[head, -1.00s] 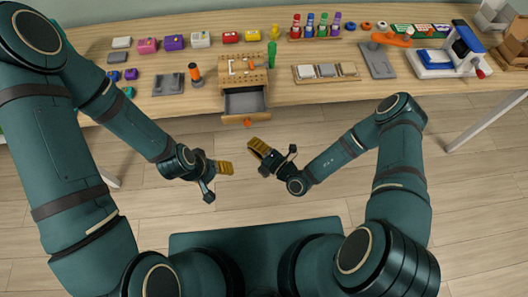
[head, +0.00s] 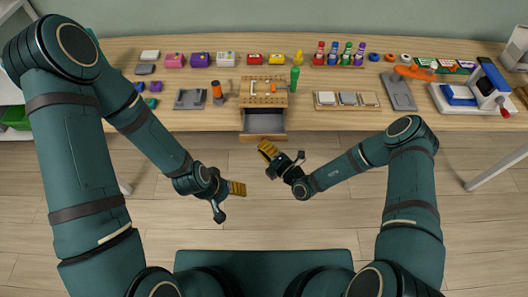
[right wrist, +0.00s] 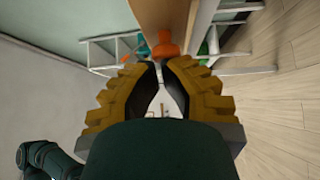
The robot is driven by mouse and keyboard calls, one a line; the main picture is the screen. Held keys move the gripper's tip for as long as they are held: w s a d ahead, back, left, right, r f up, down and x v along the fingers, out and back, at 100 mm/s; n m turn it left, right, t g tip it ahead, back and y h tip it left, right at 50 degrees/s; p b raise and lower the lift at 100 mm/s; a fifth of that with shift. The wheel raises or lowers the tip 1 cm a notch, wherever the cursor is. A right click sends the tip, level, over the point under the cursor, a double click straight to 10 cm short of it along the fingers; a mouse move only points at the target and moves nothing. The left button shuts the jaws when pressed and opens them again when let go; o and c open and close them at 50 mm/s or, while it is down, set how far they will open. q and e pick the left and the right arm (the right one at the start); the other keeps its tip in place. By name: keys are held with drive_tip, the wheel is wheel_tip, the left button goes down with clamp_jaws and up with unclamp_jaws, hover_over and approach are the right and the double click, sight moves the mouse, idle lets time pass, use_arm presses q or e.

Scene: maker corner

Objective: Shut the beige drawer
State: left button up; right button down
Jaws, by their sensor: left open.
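The beige drawer (head: 263,136) stands open toward me below a small wooden unit (head: 265,99) on the workbench. Its grey inside shows and looks empty. My right gripper (head: 264,145) is just in front of the drawer front in the head view, slightly right of its middle; whether it touches cannot be told. In the right wrist view its fingers (right wrist: 159,67) meet or nearly meet at the tips, with nothing seen between them. An orange knob (right wrist: 166,45) shows just beyond the tips. My left gripper (head: 240,188) is open and empty, lower, over the floor.
The workbench (head: 340,121) holds a green bottle (head: 294,79) beside the unit, a grey holder (head: 191,99) to its left and a tray of blocks (head: 347,99) to its right. Coloured boxes and markers line the back. The floor before the drawer is clear apart from my arms.

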sight(264, 131)
drive_tip(key=w+b, duration=0.2)
drive_tip(key=w, duration=0.5)
drive_tip(key=shift+w, duration=0.15)
